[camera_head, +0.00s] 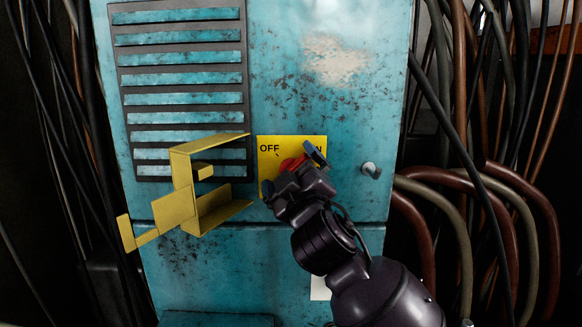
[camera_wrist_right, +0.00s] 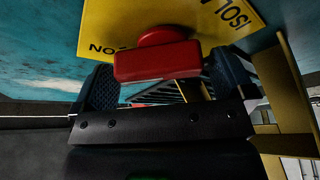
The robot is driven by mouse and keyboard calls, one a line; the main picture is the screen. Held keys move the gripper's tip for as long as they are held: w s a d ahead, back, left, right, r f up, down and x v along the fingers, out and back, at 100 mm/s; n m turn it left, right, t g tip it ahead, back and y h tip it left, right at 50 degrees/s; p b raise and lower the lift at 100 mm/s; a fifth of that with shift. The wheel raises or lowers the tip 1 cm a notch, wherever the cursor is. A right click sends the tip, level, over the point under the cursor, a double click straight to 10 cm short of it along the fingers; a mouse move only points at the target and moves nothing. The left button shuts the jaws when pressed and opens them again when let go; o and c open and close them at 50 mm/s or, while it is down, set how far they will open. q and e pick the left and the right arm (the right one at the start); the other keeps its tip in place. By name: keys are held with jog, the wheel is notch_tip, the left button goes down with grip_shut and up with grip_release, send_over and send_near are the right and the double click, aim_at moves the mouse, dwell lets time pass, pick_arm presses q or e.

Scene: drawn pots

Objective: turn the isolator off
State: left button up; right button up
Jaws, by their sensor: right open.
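The isolator has a red handle (camera_head: 291,162) on a yellow plate (camera_head: 264,146) marked OFF at the left and ON at the right, the ON partly hidden. My right gripper (camera_head: 291,170) is open in front of the plate, one finger at the handle's lower left and one at its upper right. In the right wrist view the red handle (camera_wrist_right: 157,61) shows ahead of and between the spread fingers (camera_wrist_right: 165,88). I cannot tell whether they touch it. The head view hides most of the handle, so its setting is unclear. My left gripper is not in view.
A yellow bracket (camera_head: 176,208) juts out just left of the plate, near my gripper; it also shows at the right of the wrist view (camera_wrist_right: 281,88). A small knob (camera_head: 371,170) is on the blue cabinet (camera_head: 375,80). Thick cables (camera_head: 480,190) hang at the right.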

jog(key=shift+w, duration=0.1)
jog(key=shift+c, duration=0.2)
jog(key=c, duration=0.8)
jog(key=shift+n, duration=0.3)
jog(key=n+g, duration=0.1)
jog(key=n, duration=0.1)
jog(key=n+g+y, duration=0.1)
jog(key=n, duration=0.1)
jog(key=shift+a+n, duration=0.2)
jog(key=shift+n, duration=0.2)
jog(key=n+g, duration=0.1)
jog(key=n, duration=0.3)
jog(key=shift+a+f+n+g, duration=0.15)
jog(key=shift+n+g, duration=0.15)
jog(key=shift+g, duration=0.1)
jog(key=n+g+h, duration=0.1)
jog(key=n, duration=0.2)
jog(key=shift+a+f+n, duration=0.1)
jog(key=shift+f+n, duration=0.05)
jog(key=shift+n, duration=0.25)
jog(key=shift+f+n+g+h, duration=0.2)
jog(key=shift+n+g+h, duration=0.6)
jog(key=shift+n, duration=0.8)
